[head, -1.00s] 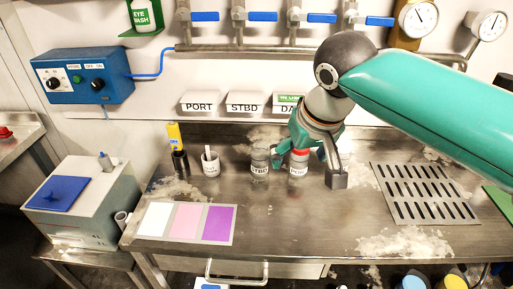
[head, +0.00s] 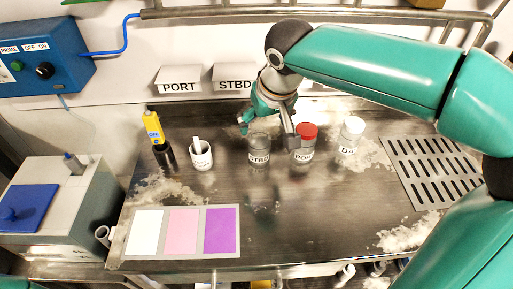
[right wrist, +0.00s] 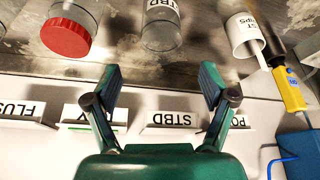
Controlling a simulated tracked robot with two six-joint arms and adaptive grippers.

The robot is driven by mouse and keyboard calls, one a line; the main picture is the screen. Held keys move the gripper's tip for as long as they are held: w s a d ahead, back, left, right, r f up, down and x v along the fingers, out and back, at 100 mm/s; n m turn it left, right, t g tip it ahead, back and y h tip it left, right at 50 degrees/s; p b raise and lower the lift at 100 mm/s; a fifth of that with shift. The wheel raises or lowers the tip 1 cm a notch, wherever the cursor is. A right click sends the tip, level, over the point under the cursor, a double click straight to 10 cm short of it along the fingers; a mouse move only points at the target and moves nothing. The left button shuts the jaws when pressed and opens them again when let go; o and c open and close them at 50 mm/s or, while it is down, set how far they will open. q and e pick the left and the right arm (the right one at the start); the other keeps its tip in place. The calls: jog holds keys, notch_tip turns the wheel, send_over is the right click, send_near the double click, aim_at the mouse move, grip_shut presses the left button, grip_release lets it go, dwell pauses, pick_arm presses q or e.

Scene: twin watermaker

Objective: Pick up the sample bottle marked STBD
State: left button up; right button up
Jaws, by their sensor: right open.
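The sample bottle marked STBD (head: 259,153) stands upright on the steel bench, a clear glass jar with a greyish top and a white label. In the right wrist view the bottle (right wrist: 162,30) is at the top centre with its label upside down. My right gripper (head: 268,127) is open and empty, behind and above this bottle in the head view. In the right wrist view my right gripper's fingers (right wrist: 161,80) are spread, with the bottle ahead of the gap and apart from them. My left gripper is not in view.
The red-capped PORT bottle (head: 304,145) stands close to the right, near one finger. A white-capped bottle (head: 350,138) is farther right. A colour card (head: 182,232) lies in front.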

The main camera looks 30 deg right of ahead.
aim_at(258, 135)
jog(key=x, duration=0.3)
jog(key=shift+w+f, duration=0.1)
jog(key=shift+f, duration=0.2)
jog(key=x, duration=0.5)
jog(key=shift+w, duration=0.25)
jog(key=shift+r, duration=0.1)
jog(key=c, duration=1.1)
